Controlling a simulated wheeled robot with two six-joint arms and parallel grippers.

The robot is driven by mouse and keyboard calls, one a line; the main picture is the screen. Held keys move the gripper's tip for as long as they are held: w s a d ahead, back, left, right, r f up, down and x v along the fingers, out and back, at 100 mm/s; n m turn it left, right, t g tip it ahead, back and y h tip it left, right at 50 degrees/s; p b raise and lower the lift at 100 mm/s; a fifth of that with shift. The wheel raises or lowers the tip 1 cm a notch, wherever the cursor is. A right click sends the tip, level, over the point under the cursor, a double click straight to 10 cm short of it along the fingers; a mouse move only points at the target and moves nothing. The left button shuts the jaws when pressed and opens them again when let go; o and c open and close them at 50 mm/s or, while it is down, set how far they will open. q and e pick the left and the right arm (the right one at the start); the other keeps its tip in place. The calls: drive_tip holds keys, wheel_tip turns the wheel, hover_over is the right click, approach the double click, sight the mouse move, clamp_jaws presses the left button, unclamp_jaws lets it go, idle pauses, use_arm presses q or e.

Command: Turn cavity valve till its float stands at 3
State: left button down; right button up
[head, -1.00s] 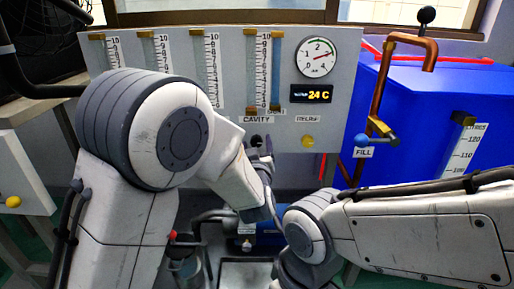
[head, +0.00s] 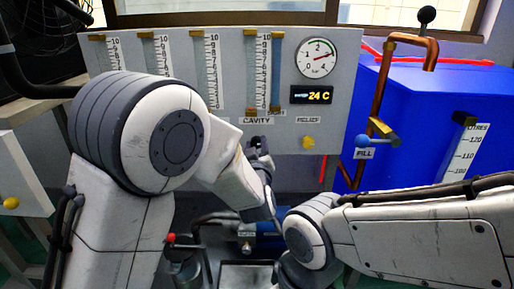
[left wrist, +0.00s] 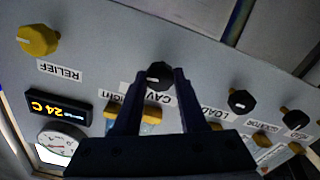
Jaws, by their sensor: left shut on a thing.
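The cavity valve is a black knob (left wrist: 158,75) on the grey panel, beside its CAVITY label, in the left wrist view. My left gripper (left wrist: 157,88) is shut on this knob, one dark finger on each side. In the head view my left gripper (head: 260,150) is at the panel under the CAVITY label (head: 257,121) and hides the knob. Above that label is a scale with upright tubes (head: 263,70). The float's reading is too small to tell. My right arm comes in from the right, but its gripper is not visible.
A yellow RELIEF knob (head: 308,143) is right of the cavity valve. A pressure dial (head: 316,58) and a 24 C display (head: 311,95) are above it. Other black knobs (left wrist: 241,101) line the panel. A blue tank (head: 420,130) with copper pipe (head: 380,90) stands right.

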use_arm(q)
drive_tip(key=n+b, duration=0.3)
drive_tip(key=n, duration=0.2)
drive_tip(key=shift+f+b, duration=0.2)
drive_tip(key=shift+b, duration=0.2)
drive_tip(key=shift+r+n+b, duration=0.1)
drive_tip(key=shift+n+b, duration=0.45)
drive_tip(key=shift+n, duration=0.45)
drive_tip(key=shift+c, duration=2.3)
unclamp_jaws()
drive_tip(key=s+p, duration=0.3)
drive_tip(key=s, duration=0.7)
drive_tip(key=shift+s, duration=0.25)
